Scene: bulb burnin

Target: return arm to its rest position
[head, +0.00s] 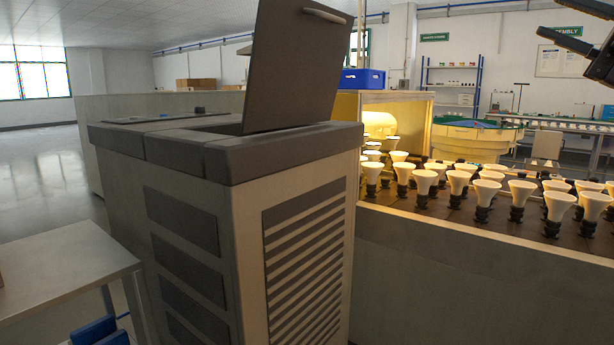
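My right gripper (548,16) is at the top right corner of the head view, raised above the rows of bulbs. Its two dark fingers point left and stand apart, with nothing between them. Part of it is cut off by the picture's edge. My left gripper is not in view. Several white bulbs (489,187) stand upright in black sockets on the dark rack surface (400,203) at the right.
A grey cabinet (290,260) with its lid (298,65) raised stands in the middle. A table (60,277) is at the lower left, with a blue object (95,331) below it. A lit yellow enclosure (412,115) stands behind the bulbs. Open floor (40,180) lies far left.

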